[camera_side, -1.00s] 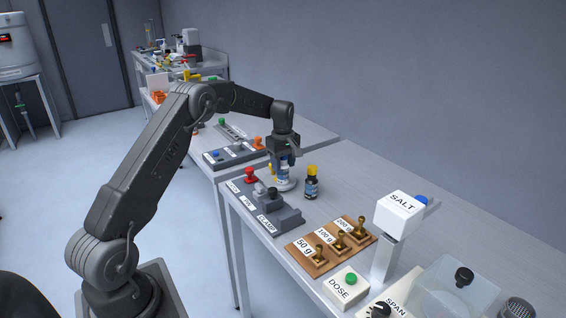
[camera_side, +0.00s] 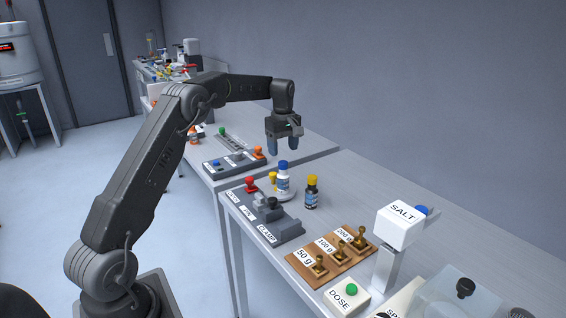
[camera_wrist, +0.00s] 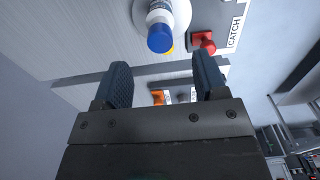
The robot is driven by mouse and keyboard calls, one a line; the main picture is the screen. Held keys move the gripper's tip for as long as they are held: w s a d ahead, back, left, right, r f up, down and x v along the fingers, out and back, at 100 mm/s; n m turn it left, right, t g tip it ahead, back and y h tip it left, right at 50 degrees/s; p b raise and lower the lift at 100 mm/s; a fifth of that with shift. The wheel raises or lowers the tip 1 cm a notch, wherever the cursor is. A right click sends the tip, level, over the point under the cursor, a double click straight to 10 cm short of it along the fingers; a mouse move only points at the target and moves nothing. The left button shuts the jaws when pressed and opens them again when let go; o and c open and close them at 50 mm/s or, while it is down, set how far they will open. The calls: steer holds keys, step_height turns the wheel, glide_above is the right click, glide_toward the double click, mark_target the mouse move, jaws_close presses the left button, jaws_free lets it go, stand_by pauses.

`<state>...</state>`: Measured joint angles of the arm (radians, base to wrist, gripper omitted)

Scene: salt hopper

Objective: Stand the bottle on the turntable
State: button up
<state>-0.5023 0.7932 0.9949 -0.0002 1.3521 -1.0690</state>
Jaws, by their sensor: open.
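A white bottle with a blue cap (camera_side: 283,182) stands upright on the round white turntable (camera_side: 290,195). In the wrist view the bottle's blue cap (camera_wrist: 160,38) faces me, with the pale turntable (camera_wrist: 183,14) around its base. My gripper (camera_side: 282,147) is open and empty above the bottle, clear of it. In the wrist view my gripper's (camera_wrist: 160,70) two fingers are spread wide, with nothing between them. A yellow-topped thing (camera_side: 272,177) shows partly behind the white bottle; its lower part is hidden.
A dark bottle with a yellow cap (camera_side: 312,192) stands right of the turntable. A grey clamp unit (camera_side: 270,217) with a red knob (camera_side: 251,184) is in front. Brass weights (camera_side: 340,247) on a wooden board, a DOSE box (camera_side: 346,297) and the SALT hopper (camera_side: 400,226) stand nearer.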

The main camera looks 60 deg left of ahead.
step_height(320, 180, up, 3)
steer(key=s+d+r+m+t, duration=0.1)
steer(key=s+d+r+m, duration=0.4)
steer(key=d, duration=0.4)
steer(key=s+d+r+m+t, duration=0.2)
steer(key=s+d+r+m, duration=0.2)
steer(key=s+d+r, duration=0.35)
steer(key=s+d+f+m+t, duration=0.1)
steer(key=s+d+f+m, duration=0.2)
steer(key=s, duration=0.6)
steer(key=s+d+f+m+t, duration=0.1)
steer(key=s+d+f+m, duration=0.3)
steer(key=s+d+m, duration=0.2)
steer(key=s+d, duration=0.2)
steer(key=s, duration=0.2)
steer(key=shift+d+f+t, duration=0.2)
steer(key=shift+t, duration=0.1)
